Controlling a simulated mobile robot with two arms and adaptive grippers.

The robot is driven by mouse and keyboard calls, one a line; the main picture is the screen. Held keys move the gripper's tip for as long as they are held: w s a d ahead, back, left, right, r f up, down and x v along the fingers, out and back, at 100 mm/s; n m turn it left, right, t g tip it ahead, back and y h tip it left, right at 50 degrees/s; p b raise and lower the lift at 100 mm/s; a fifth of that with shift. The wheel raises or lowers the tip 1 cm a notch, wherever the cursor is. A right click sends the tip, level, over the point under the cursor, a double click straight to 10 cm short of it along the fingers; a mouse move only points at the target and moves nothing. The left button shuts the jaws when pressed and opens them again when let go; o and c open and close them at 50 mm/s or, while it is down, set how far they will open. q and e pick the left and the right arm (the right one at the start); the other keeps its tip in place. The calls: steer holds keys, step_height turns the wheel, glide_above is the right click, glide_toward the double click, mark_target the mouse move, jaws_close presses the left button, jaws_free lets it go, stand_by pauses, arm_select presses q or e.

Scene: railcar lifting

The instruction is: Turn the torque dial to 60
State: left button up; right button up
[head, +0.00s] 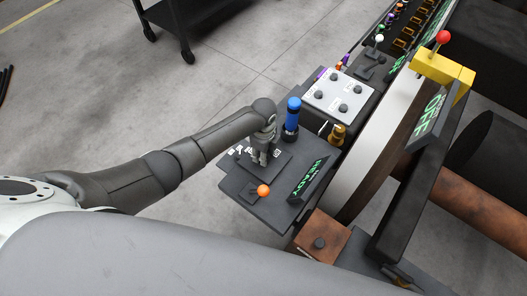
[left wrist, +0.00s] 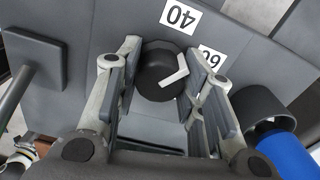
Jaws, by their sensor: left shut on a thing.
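The torque dial (left wrist: 158,74) is a round black knob with a white pointer mark, on a dark panel. In the left wrist view, white labels 40 (left wrist: 180,16) and 60 (left wrist: 211,58) stand beside it. The pointer's upper end leans right, towards the 60 label; its exact alignment is hard to tell. My left gripper (head: 262,157) reaches down to the panel, its fingers on both sides of the dial and shut on it. In the head view, the gripper hides the dial and some labels. My right gripper is not in view.
A blue-handled tool (head: 293,113) stands upright close beside my gripper. An orange ball knob (head: 263,191) and a green READY display (head: 309,179) are near the panel's front. A brass fitting (head: 337,135) and a white plate with knobs (head: 341,92) lie beyond. Open floor lies left.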

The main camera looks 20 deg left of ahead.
arm_select(q)
steer(key=m, duration=0.2)
steer(key=shift+m, duration=2)
steer(key=o, duration=1)
steer(key=shift+o, duration=0.2)
step_height(320, 180, up, 12)
